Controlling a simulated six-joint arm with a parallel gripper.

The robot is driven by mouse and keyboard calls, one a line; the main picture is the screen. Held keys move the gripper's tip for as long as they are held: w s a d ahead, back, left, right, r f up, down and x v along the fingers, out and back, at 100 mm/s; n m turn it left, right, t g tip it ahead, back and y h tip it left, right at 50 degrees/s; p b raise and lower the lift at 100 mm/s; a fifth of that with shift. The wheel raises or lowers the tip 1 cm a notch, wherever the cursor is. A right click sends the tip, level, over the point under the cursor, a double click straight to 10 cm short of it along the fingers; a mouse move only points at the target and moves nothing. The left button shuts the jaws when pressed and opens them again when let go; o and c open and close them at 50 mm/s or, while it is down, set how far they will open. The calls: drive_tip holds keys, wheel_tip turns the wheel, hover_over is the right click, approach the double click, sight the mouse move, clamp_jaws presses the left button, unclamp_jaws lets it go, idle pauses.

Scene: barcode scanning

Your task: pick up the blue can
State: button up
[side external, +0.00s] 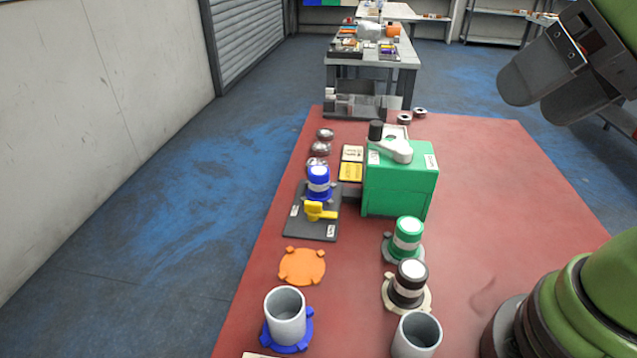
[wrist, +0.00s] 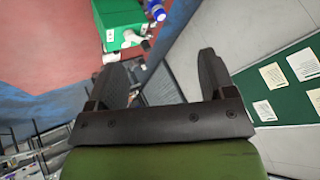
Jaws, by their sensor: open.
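The blue can (side external: 319,181) has a white label band and stands upright on a dark square plate (side external: 302,228) left of the green box. It also shows small at the top of the wrist view (wrist: 155,9). My gripper (side external: 520,98) is high at the upper right in the side view, far from the can. In the wrist view its two dark fingers (wrist: 163,72) are spread wide with nothing between them.
A green box (side external: 398,185) with a white lever stands right of the can. A yellow handle (side external: 319,211) sits just in front of the can. A green can (side external: 407,234), a black can (side external: 409,280) and grey cups (side external: 286,315) stand nearer on the red table (side external: 500,200).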

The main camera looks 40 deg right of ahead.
drive_tip(key=g+h, duration=0.3)
hover_over(319, 170)
drive_tip(key=s, duration=0.3)
drive_tip(key=f, duration=2.1)
drive_tip(key=shift+w+a+f, duration=0.2)
drive_tip(key=shift+a+f, duration=0.2)
drive_tip(key=shift+w+x, duration=0.1)
drive_tip(key=shift+x, duration=1.4)
drive_tip(key=shift+w+x, duration=0.15)
drive_tip(key=shift+x, duration=1.3)
drive_tip(key=shift+d+r, duration=0.1)
drive_tip(key=c, duration=1)
